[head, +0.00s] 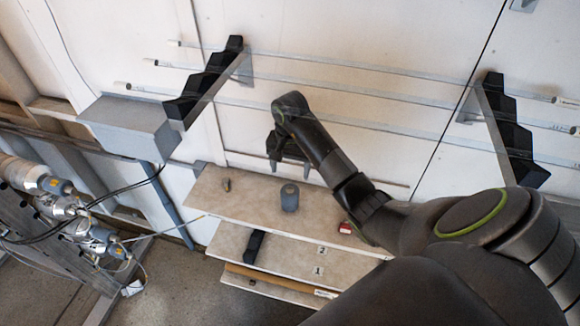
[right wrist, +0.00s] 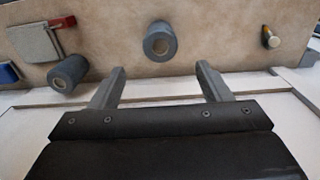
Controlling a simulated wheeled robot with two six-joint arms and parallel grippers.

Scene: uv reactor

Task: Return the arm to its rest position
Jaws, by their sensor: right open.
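My right arm reaches from the lower right up to the wall in the head view. Its gripper (head: 289,170) hangs in front of the pale wall, just above the back of the top shelf (head: 245,204). In the right wrist view the two fingers of the gripper (right wrist: 160,70) stand well apart with nothing between them. A grey roll (head: 289,197) stands on the shelf below the gripper, apart from it; it also shows beyond the fingers in the right wrist view (right wrist: 160,42). My left gripper is not in view.
Long clear tubes (head: 330,85) run along the wall on black stepped brackets (head: 205,80), close to my right arm. A grey box (head: 130,125) and metal pipework (head: 60,195) are at left. The shelf also holds a small brass-tipped item (right wrist: 270,37), a second roll (right wrist: 68,74) and a red-handled item (right wrist: 33,42).

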